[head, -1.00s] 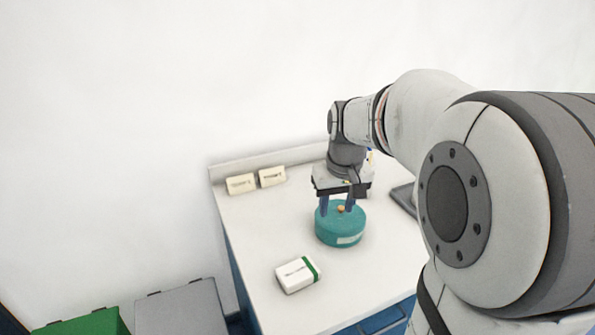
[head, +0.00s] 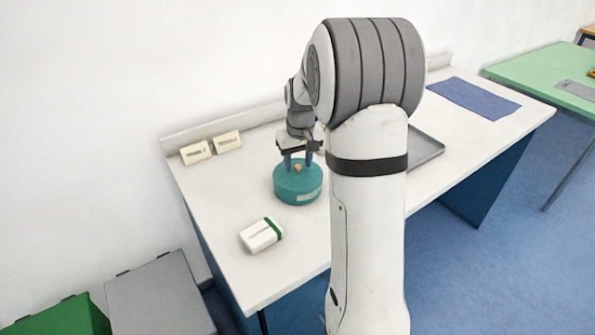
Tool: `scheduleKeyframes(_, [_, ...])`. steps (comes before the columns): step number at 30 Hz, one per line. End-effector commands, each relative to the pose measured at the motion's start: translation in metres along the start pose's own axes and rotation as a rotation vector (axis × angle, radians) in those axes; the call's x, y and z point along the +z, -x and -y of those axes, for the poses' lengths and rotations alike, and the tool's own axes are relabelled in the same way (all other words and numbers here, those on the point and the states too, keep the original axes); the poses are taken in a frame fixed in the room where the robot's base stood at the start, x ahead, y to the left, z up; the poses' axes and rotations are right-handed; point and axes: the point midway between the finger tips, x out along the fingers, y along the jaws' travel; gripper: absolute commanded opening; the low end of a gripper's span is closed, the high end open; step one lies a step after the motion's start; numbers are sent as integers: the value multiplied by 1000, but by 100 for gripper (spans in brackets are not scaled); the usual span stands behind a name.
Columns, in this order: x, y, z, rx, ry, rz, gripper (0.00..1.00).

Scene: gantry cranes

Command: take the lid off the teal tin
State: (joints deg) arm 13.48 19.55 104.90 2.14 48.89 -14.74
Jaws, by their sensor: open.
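The teal tin (head: 297,190) stands upright on the white worktop (head: 215,215), left of my arm. Its round teal lid has a small orange-tan knob (head: 298,168) in the middle, and a pale label shows on the tin's side. The lid sits on the tin. My gripper (head: 298,165) points down over the lid, with its two dark blue fingers open, one on each side of the knob. I cannot tell whether the fingertips touch the lid.
A white box with a green stripe (head: 261,235) lies in front of the tin. A grey tray (head: 425,150) is partly behind my arm; a blue mat (head: 472,98) lies farther right. Green and grey bins (head: 160,296) stand at lower left.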

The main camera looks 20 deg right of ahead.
Motion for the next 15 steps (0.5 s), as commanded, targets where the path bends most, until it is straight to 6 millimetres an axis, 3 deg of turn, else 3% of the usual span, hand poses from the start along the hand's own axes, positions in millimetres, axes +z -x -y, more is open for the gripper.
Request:
scheduleKeyframes(8, [0, -4, 0, 0, 0, -1, 43])
scheduleKeyframes(15, [0, -4, 0, 0, -1, -1, 24])
